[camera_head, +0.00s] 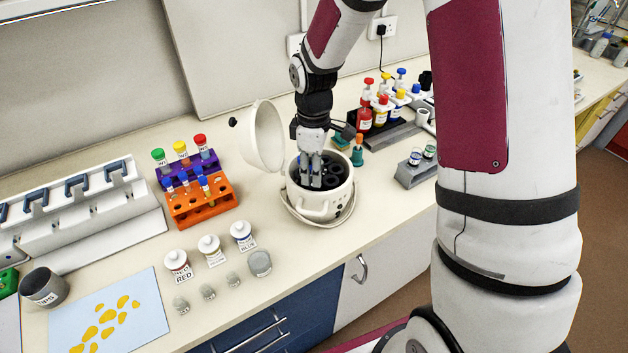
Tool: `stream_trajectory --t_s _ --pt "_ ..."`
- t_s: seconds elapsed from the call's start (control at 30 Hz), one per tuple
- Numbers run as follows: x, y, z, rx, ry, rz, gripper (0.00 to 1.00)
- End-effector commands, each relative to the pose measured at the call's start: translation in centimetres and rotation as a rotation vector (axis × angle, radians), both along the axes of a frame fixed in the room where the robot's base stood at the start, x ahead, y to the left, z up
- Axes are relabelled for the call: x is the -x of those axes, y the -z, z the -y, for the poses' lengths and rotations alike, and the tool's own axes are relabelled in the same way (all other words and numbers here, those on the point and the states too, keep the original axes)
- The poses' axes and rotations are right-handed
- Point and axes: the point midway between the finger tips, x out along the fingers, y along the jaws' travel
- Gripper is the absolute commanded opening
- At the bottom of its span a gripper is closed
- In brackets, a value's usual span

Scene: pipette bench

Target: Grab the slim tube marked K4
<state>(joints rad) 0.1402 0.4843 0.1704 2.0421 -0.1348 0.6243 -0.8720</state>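My gripper (316,182) points straight down into the open white round pot-like device (316,208), which looks like a centrifuge with dark round slots (334,166) inside. The fingertips are low in the bowl among the slots. A small blue patch shows by the fingers, but I cannot tell whether a tube is between them. Slim tubes with blue caps (202,182) stand in the orange rack (204,211) to the left. No K4 mark is readable on any tube, so I cannot tell which one it is.
The white lid (262,137) stands open left of my gripper. A purple rack (186,168) holds capped tubes. Labelled bottles (210,250) and small jars stand in front. Coloured bottles (365,118) stand behind right. A pipette stand (70,215) and blue mat (60,325) lie left.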

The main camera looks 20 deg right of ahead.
Motion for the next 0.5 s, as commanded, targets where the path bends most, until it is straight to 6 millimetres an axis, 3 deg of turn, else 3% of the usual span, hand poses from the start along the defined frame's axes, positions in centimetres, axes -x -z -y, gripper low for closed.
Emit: stream_trajectory --t_s 0.1,0.2,0.5 --pt "0.0 -0.01 0.0 0.0 0.0 0.0 0.28" --pt "0.0 -0.01 0.0 0.0 0.0 0.0 0.06" --pt "0.01 -0.03 -0.01 -0.001 0.0 -0.001 0.04"
